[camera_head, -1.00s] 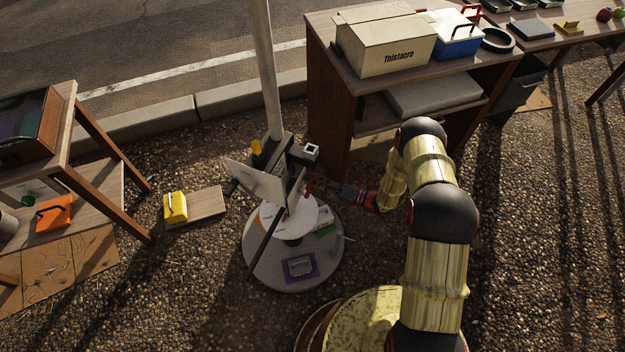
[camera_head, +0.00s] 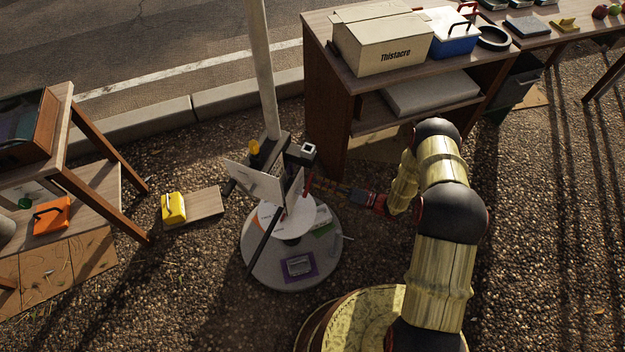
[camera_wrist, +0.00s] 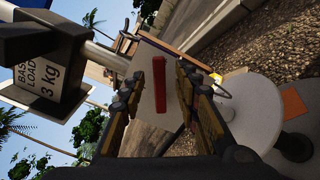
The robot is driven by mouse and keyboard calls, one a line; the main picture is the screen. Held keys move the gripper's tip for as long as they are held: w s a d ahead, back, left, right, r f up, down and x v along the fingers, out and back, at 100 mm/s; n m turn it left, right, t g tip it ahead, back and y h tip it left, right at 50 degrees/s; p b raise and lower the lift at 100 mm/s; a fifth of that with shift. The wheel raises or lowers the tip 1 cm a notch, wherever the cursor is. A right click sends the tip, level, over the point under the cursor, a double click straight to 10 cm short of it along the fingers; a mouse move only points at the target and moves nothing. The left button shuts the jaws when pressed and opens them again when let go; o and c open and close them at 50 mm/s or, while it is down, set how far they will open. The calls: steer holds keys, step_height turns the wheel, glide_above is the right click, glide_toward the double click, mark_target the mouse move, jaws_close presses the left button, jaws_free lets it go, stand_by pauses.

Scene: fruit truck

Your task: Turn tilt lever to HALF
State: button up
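A red lever (camera_wrist: 159,92) stands out against a white panel (camera_wrist: 147,62) in the wrist view. In the head view it is a small red bar (camera_head: 308,186) at the right of the stand's white panels (camera_head: 258,182). My gripper (camera_wrist: 172,78) is open, with one finger on each side of the lever in the wrist view. I cannot tell whether either finger touches it. In the head view my gripper (camera_head: 322,184) reaches the stand from the right. No HALF mark is readable.
A block marked "BASE LOAD 3 kg" (camera_wrist: 45,75) is close at the left in the wrist view. The stand has a pole (camera_head: 263,70) and round base (camera_head: 262,268). A desk (camera_head: 330,120) stands behind; a low wooden table (camera_head: 105,160) is at left.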

steer(key=v, duration=0.7)
steer(key=shift+s+d, duration=0.15)
steer(key=shift+d, duration=0.2)
